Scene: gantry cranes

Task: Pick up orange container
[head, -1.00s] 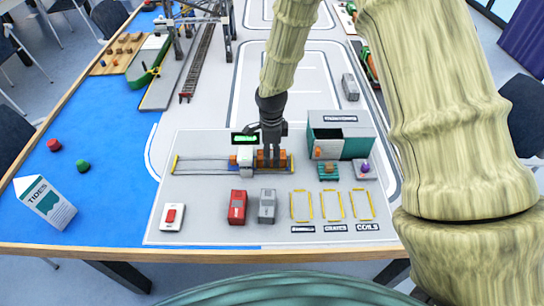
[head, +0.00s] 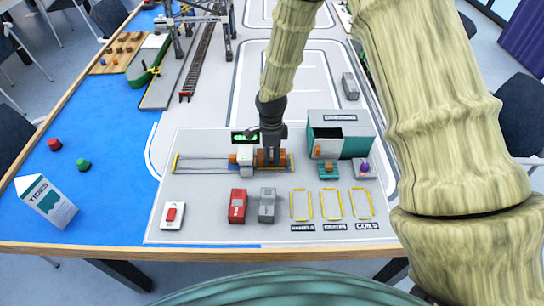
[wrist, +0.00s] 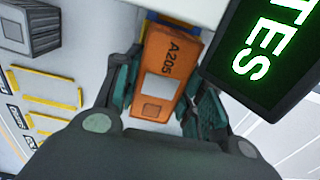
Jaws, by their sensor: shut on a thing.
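The orange container (wrist: 170,68), marked A205, lies between the fingers of my gripper (wrist: 160,100) in the wrist view. In the head view my gripper (head: 271,156) points down and is shut on the orange container (head: 285,157), at the right end of the rail track. The container sits low, at track level; I cannot tell whether it touches what is under it. My fingers hide part of it in the head view.
A white block (head: 245,156) stands just left of the container. A lit green sign (head: 244,137) is close behind it. A teal-and-grey shed (head: 341,135) stands to the right. A red container (head: 237,206) and a grey container (head: 267,205) stand in front.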

